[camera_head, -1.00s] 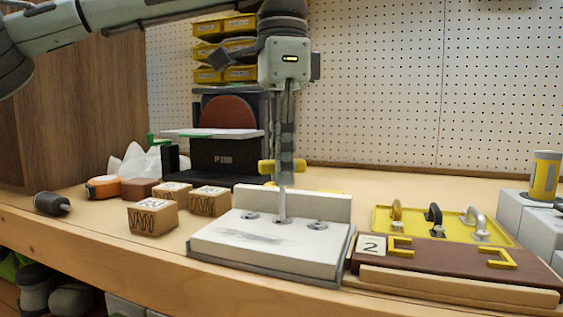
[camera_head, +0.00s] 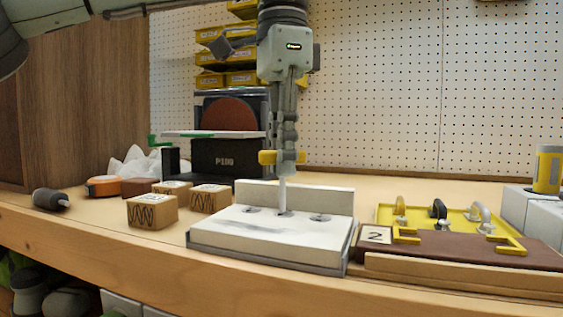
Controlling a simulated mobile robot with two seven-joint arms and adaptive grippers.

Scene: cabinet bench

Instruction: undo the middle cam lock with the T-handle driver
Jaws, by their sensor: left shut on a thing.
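My left gripper (camera_head: 285,155) points straight down and is shut on the yellow T-handle driver (camera_head: 268,157). The driver's grey shaft (camera_head: 283,194) stands upright, and its tip meets the middle cam lock (camera_head: 284,213) on the white panel (camera_head: 230,234). How deep the tip sits cannot be made out. The left cam lock (camera_head: 251,210) and the right cam lock (camera_head: 320,217) lie uncovered on either side. My right gripper is not in view.
Wooden blocks (camera_head: 152,211) stand left of the panel. A disc sander (camera_head: 228,155) stands behind.

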